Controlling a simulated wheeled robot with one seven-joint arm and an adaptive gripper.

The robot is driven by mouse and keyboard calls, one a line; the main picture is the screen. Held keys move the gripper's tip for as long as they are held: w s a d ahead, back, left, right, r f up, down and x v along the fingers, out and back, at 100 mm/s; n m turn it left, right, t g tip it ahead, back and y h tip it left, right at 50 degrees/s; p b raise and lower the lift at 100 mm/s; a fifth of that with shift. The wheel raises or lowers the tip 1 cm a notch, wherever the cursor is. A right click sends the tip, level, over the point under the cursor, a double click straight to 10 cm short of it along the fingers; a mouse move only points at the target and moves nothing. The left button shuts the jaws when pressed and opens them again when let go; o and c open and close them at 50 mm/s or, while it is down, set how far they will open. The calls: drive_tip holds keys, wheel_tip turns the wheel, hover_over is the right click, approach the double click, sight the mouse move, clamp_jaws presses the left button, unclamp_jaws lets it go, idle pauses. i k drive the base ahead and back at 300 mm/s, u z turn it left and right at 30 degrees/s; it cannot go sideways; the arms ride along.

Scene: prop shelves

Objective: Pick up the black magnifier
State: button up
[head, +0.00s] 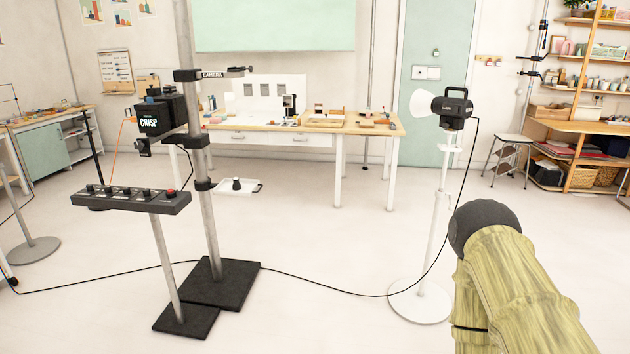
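I cannot make out the black magnifier for certain. A small black upright object (289,103) stands on the wooden worktable (375,128) at the back; it is too small to tell what it is. Another small black item (236,185) is on a low white tray (250,188) behind the camera stand. My arm reaches in at the lower right, with a yellowish patterned sleeve and a dark rounded end. My gripper's fingers do not show, so I cannot see whether it holds anything.
A camera stand (196,100) with a black base and a button panel (130,199) stand left of centre. A lamp on a white stand (442,190) is right of centre. A black cable crosses the floor between them. Shelves (590,110) and a stool (508,142) are at right.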

sight(236, 186)
drive_tip(key=i, duration=1.8)
drive_tip(key=u, duration=1.4)
drive_tip(key=i, duration=0.65)
drive_tip(key=u, duration=0.35)
